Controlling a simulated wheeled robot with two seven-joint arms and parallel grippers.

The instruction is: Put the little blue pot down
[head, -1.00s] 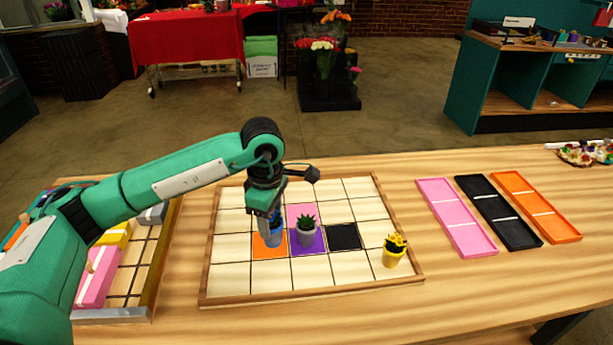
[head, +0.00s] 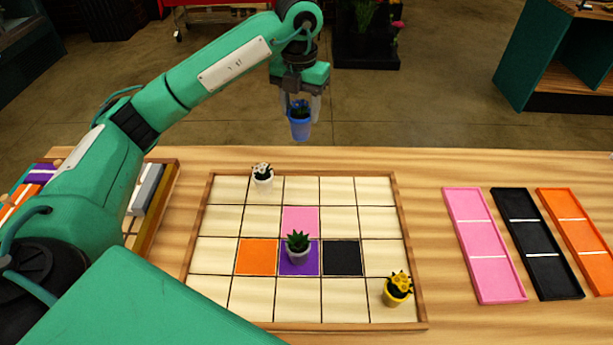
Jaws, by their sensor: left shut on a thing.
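The little blue pot (head: 300,127) with a dark green plant is held in my left gripper (head: 301,105), whose fingers are shut on it. It hangs in the air, seen against the floor past the far edge of the table. Below it in the picture lies the wood-framed grid board (head: 230,299) of pale squares. The orange square (head: 257,257) on the board is bare. A grey pot (head: 298,253) with a green succulent stands on the purple square (head: 285,268). My right gripper is not in view.
A white pot (head: 263,180) stands in the board's far row and a yellow pot (head: 397,291) at its near right corner. The black square (head: 342,257) and pink square (head: 301,220) are bare. Pink (head: 484,245), black (head: 537,243) and orange trays (head: 583,232) lie at right.

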